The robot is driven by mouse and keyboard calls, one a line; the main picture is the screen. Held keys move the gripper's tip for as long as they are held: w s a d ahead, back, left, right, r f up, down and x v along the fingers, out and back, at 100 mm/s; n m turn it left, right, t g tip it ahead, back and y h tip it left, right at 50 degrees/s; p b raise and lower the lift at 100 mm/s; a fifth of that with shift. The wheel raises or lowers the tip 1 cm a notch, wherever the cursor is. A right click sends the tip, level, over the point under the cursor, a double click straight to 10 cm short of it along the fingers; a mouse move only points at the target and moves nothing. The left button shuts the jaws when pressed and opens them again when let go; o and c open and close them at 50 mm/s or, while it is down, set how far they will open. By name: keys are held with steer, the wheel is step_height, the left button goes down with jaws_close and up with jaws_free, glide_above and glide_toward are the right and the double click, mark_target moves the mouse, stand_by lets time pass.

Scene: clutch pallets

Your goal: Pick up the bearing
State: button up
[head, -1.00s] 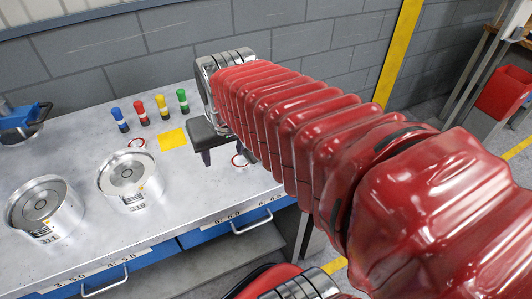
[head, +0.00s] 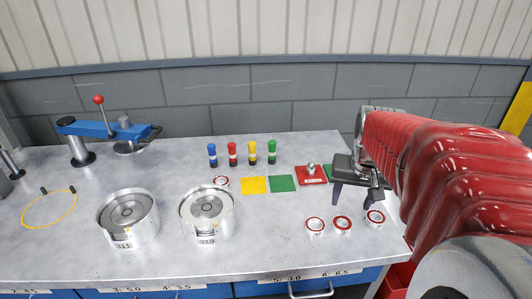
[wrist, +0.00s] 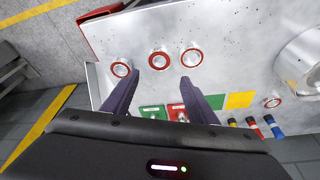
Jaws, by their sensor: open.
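Three bearings, silver rings with red bands, lie in a loose row at the bench's front right: a left one (head: 315,226), a middle one (head: 343,224) and a right one (head: 375,218). In the wrist view the row shows as bearings at left (wrist: 121,69), middle (wrist: 158,60) and right (wrist: 191,57). A fourth bearing (head: 221,181) lies near the yellow square, also in the wrist view (wrist: 272,102). My gripper (head: 356,197) is open and empty, fingers down, just behind the row. In the wrist view its spread fingers (wrist: 160,80) point toward the row.
Two metal cylinders (head: 128,217) (head: 207,213) stand left of the row. Behind are four-coloured posts (head: 252,153), a yellow square (head: 254,185), a green square (head: 282,183) and a red plate with a knob (head: 311,180). A blue lever press (head: 95,130) stands at back left.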

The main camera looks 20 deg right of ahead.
glide_toward(342, 226)
steer(key=shift+w+a+f, duration=0.1)
steer(key=shift+w+f, duration=0.05)
steer(key=shift+f, duration=0.35)
steer(key=shift+x, duration=2.55)
steer(key=shift+c, duration=0.4)
steer(key=c, duration=0.8)
steer(key=shift+r, duration=0.15)
